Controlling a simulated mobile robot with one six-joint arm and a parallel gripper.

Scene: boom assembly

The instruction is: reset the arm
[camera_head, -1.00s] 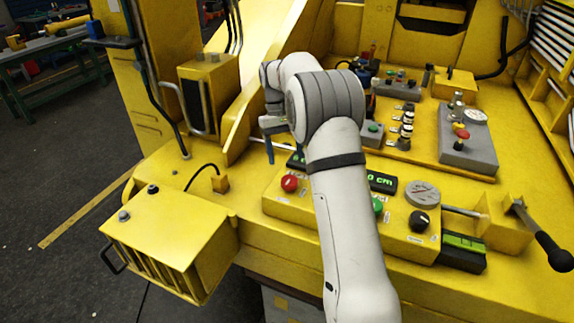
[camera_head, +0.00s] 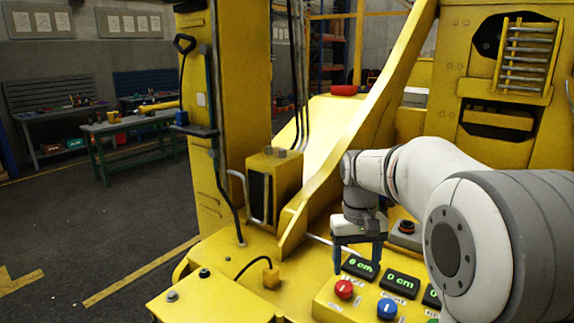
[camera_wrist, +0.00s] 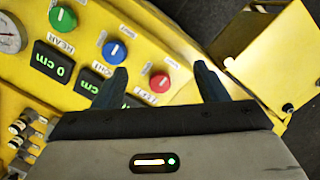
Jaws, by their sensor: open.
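My white and grey arm fills the right side of the head view. My gripper (camera_head: 358,266) points down just above the control panel (camera_head: 330,302), near its displays. Its two dark fingers are apart with nothing between them. In the wrist view my gripper (camera_wrist: 165,85) also shows open over the panel, with a red knob (camera_wrist: 159,82) seen between the fingers. A blue knob (camera_wrist: 115,51) and a green knob (camera_wrist: 62,19) lie to the left. The red knob (camera_head: 344,289) and blue knob (camera_head: 387,308) also show in the head view. My arm hides the panel's right part.
A yellow box with a dark grille (camera_head: 274,187) stands left of my gripper. A sloped yellow beam (camera_head: 350,125) rises behind. A yellow box (camera_head: 215,300) sits at the front left. A green workbench (camera_head: 130,125) stands far left, with open floor before it.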

